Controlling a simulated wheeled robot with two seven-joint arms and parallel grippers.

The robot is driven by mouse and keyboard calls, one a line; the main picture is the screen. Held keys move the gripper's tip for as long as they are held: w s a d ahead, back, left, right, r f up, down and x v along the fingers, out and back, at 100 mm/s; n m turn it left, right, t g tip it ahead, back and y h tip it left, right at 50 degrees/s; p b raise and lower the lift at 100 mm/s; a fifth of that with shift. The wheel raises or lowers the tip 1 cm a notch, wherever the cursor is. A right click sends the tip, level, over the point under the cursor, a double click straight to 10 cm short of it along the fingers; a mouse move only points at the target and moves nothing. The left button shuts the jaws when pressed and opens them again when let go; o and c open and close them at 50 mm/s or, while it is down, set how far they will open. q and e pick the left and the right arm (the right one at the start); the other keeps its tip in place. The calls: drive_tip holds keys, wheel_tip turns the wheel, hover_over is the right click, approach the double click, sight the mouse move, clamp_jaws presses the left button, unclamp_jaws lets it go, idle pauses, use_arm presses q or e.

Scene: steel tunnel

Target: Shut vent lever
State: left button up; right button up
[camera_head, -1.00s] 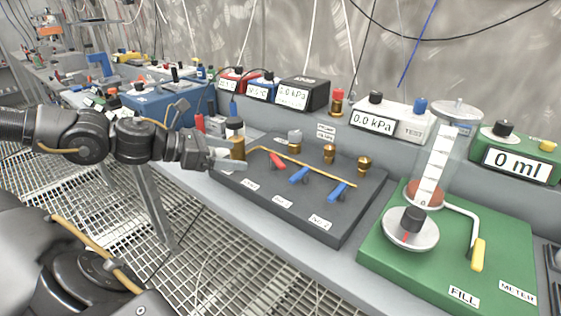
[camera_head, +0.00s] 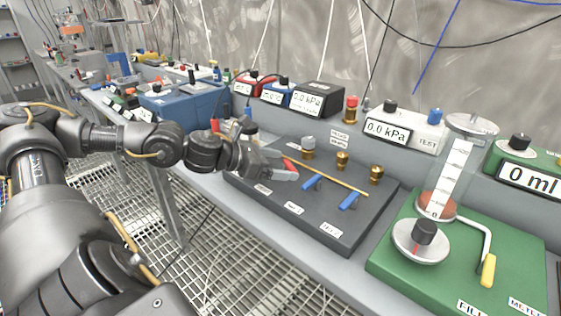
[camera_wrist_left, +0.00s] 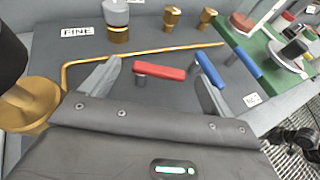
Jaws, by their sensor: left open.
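The red lever (camera_head: 291,164), which I take to be the vent lever, is on the dark valve panel (camera_head: 340,232), partly hidden by my left gripper in the head view. In the left wrist view the red lever (camera_wrist_left: 160,72) lies crosswise between the open fingers. My left gripper (camera_head: 288,169) is open at the lever; it also shows in the left wrist view (camera_wrist_left: 160,84). I cannot tell whether a finger touches the lever. Two blue levers (camera_head: 312,182) stand to its right, the nearer one (camera_wrist_left: 208,70) close to the right finger. My right gripper is not in view.
A thin brass pipe (camera_wrist_left: 150,52) runs behind the levers, with brass fittings (camera_head: 342,160) beyond. A large brass piece (camera_wrist_left: 30,104) is close on the left in the wrist view. A green base (camera_head: 440,270) with a clear cylinder stands to the right. The panel's front is clear.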

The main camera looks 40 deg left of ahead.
use_arm(q)
drive_tip(key=shift+w+d+f, duration=0.1)
drive_tip(key=shift+w+d, duration=0.05)
drive_tip(key=shift+w, duration=0.05)
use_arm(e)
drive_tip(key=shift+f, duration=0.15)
use_arm(q)
drive_tip(key=c, duration=1)
drive_tip(key=shift+d+n+y, duration=0.2)
drive_tip(key=shift+n+y, duration=0.2)
drive_tip(key=shift+y, duration=0.1)
drive_tip(key=shift+w+d+n+t+y, duration=0.1)
drive_tip(key=shift+d+n+t+y, duration=0.05)
drive_tip(key=shift+n+t+y, duration=0.2)
drive_tip(key=p, duration=0.1)
drive_tip(key=n+y+p, duration=0.2)
drive_tip(key=shift+w+d+r+y, duration=0.15)
drive_tip(key=shift+d+r+y, duration=0.1)
drive_tip(key=shift+d, duration=0.05)
drive_tip(key=shift+w+f+n+t+y+p, duration=0.2)
drive_tip(key=shift+f+n+t+y+p, duration=0.05)
drive_tip(key=shift+n+y+p, duration=0.75)
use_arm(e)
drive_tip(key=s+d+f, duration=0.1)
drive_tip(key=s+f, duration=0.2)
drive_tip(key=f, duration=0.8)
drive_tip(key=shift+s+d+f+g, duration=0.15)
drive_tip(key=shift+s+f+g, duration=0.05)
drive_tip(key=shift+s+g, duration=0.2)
